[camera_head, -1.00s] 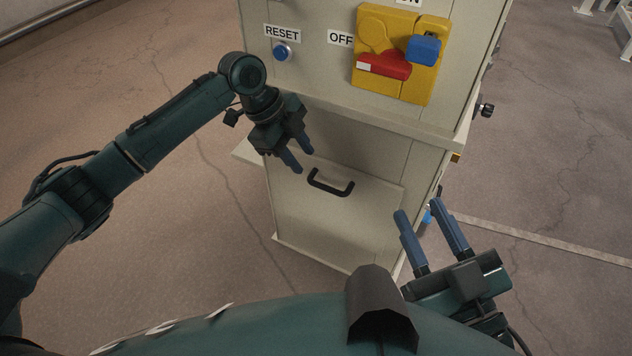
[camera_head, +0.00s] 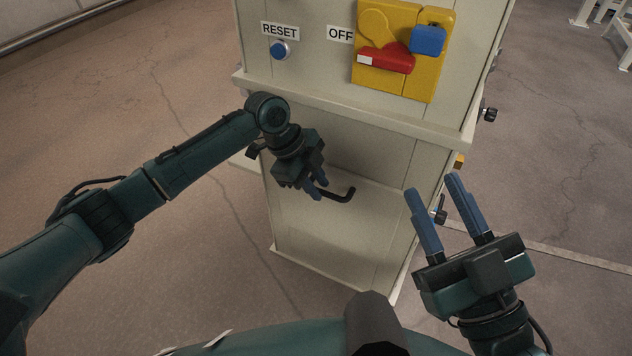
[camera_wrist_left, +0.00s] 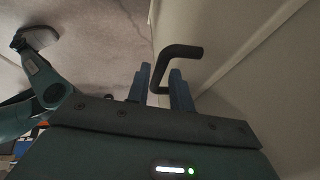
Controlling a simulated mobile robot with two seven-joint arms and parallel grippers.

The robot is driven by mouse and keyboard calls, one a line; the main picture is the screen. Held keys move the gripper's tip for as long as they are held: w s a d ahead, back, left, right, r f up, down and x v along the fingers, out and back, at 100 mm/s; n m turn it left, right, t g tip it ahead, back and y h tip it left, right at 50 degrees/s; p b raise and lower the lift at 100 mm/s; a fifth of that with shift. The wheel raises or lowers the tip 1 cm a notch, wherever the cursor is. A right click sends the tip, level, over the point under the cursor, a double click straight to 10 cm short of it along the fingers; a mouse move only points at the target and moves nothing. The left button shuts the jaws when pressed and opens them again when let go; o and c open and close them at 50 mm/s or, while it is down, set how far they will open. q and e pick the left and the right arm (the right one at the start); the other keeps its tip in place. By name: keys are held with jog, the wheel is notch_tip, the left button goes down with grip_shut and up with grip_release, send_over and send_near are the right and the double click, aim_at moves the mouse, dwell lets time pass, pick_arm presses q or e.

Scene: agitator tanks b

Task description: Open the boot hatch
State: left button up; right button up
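The boot hatch (camera_head: 335,238) is a beige panel on the lower part of the cabinet, and it looks closed. Its black bar handle (camera_head: 345,195) is partly hidden behind my left gripper (camera_head: 317,191). In the left wrist view the handle (camera_wrist_left: 181,51) rises past the fingertips, and its lower part shows between the two blue fingers. The fingers of my left gripper (camera_wrist_left: 160,85) stand apart around it; I cannot tell whether they touch it. My right gripper (camera_head: 434,183) is open and empty, to the right of the hatch.
Above the hatch, the cabinet has a protruding ledge (camera_head: 350,118), a blue RESET button (camera_head: 279,49) and a yellow switch plate (camera_head: 400,25) with a red lever (camera_head: 386,59) and a blue padlock (camera_head: 428,39). Floor to the left is clear.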

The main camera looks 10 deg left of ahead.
pick_arm(q)
grip_shut()
jog(key=shift+s, duration=0.1)
pick_arm(e)
jog(key=shift+r, duration=0.1)
